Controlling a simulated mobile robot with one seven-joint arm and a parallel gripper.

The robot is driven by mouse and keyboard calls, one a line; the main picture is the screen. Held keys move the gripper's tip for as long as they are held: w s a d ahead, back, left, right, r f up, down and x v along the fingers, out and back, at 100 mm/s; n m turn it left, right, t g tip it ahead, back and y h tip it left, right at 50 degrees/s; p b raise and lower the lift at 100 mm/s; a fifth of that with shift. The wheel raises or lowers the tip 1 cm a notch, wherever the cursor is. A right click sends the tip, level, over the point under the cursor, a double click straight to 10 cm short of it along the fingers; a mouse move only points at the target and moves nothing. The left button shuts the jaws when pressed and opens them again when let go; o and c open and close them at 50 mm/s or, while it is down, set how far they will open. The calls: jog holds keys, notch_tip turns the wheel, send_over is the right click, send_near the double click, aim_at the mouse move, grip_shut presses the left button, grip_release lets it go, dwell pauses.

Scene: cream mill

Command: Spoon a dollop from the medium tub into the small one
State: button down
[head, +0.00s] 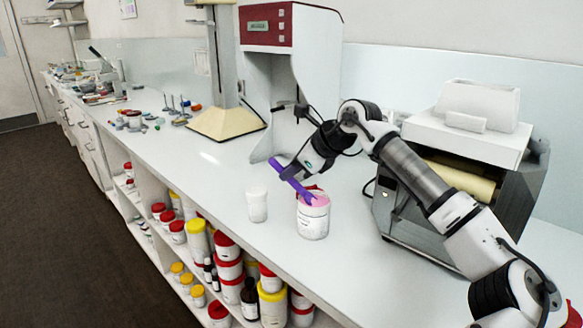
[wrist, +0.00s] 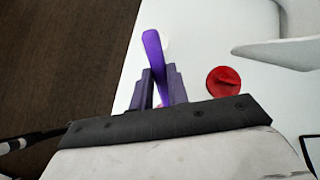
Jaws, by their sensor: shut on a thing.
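The medium tub (head: 313,223) is a white open jar with pink cream at its top, standing on the bench. The small tub (head: 257,206) is a narrower white cup to its left, apart from it. My gripper (head: 286,174) is shut on a purple spoon (head: 296,186), above and behind the tubs. The spoon slants down to the right, and its lower end meets the pink cream; how deep it sits I cannot tell. In the wrist view the spoon's handle (wrist: 153,52) sticks up between the fingers (wrist: 160,88), hiding most of a white rim behind it.
A red lid (wrist: 224,80) lies on the bench, mostly hidden behind the medium tub in the head view. A roller mill (head: 465,165) stands to the right. A red-and-white machine (head: 290,55) stands behind. Shelves below hold several jars.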

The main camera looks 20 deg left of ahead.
jog(key=shift+r, duration=0.1)
jog(key=shift+r+p, duration=2.2)
jog(key=shift+r, duration=0.8)
